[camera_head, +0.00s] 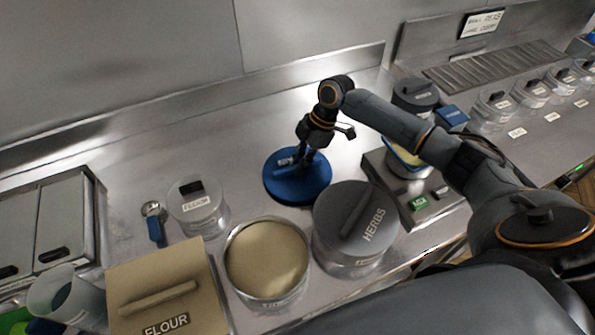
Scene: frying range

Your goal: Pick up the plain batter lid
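A round blue lid (297,190) lies flat, apparently on the steel counter, near the middle of the head view. A small pale label shows on its far left part, too small to read surely; I take it as the plain batter lid. My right gripper (304,156) points down over the lid's middle, with its fingertips at the handle area. The gripper hides most of the handle, so I cannot tell whether the fingers are closed on it. My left gripper is not in view.
The herbs tub (345,255) with its grey lid stands close in front. An open tub of tan powder (266,262), a flour box (165,290) and a clear lidded jar (197,212) are nearby. A scale (440,208) stands right. The counter behind the blue lid is clear.

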